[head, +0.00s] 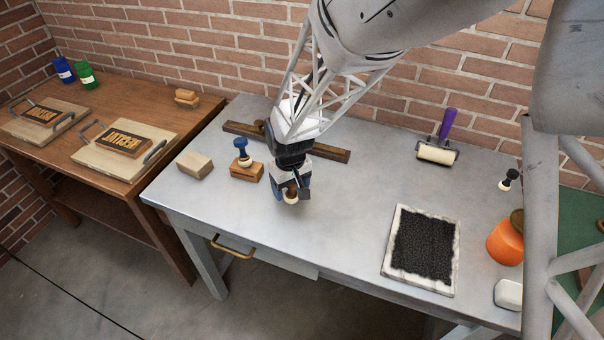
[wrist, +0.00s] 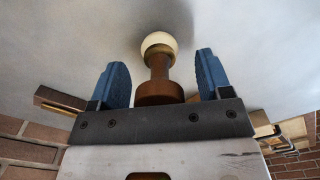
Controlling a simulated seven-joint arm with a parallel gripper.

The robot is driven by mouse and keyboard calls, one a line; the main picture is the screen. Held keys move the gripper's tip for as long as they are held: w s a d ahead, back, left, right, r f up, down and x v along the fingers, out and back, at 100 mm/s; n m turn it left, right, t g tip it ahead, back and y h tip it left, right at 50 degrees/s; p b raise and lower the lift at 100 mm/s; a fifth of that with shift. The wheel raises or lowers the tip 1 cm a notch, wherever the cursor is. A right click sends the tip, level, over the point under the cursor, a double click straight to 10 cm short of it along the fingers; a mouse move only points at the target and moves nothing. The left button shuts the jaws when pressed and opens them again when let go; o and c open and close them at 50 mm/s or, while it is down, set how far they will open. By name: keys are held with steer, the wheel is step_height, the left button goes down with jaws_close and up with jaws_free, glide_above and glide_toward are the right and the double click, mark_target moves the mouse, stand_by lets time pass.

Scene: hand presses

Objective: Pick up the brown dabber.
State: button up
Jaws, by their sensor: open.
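The brown dabber (wrist: 160,67) has a brown handle and a cream round head. In the wrist view it lies between the two blue fingers of my gripper (wrist: 162,80), with a gap on each side. The rest of the dabber is mostly hidden there by my gripper. My gripper is open around the dabber, and neither finger visibly touches it.
A pale block (head: 195,165) is farther left. A long dark wooden bar (head: 330,152) lies behind. An ink tray (head: 424,250), orange jar (head: 505,243) and purple-handled roller (head: 439,147) are right.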

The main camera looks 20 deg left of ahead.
steer(key=c, duration=1.1)
steer(key=shift+r, duration=0.1)
steer(key=shift+r, duration=0.75)
step_height(320, 180, up, 2)
steer(key=shift+r, duration=0.1)
steer(key=s+d, duration=0.3)
steer(key=s, duration=0.1)
steer(key=s+d, duration=0.4)
steer(key=s+d+r, duration=0.1)
steer(key=s+d, duration=0.2)
steer(key=s, duration=0.1)
steer(key=shift+d, duration=0.3)
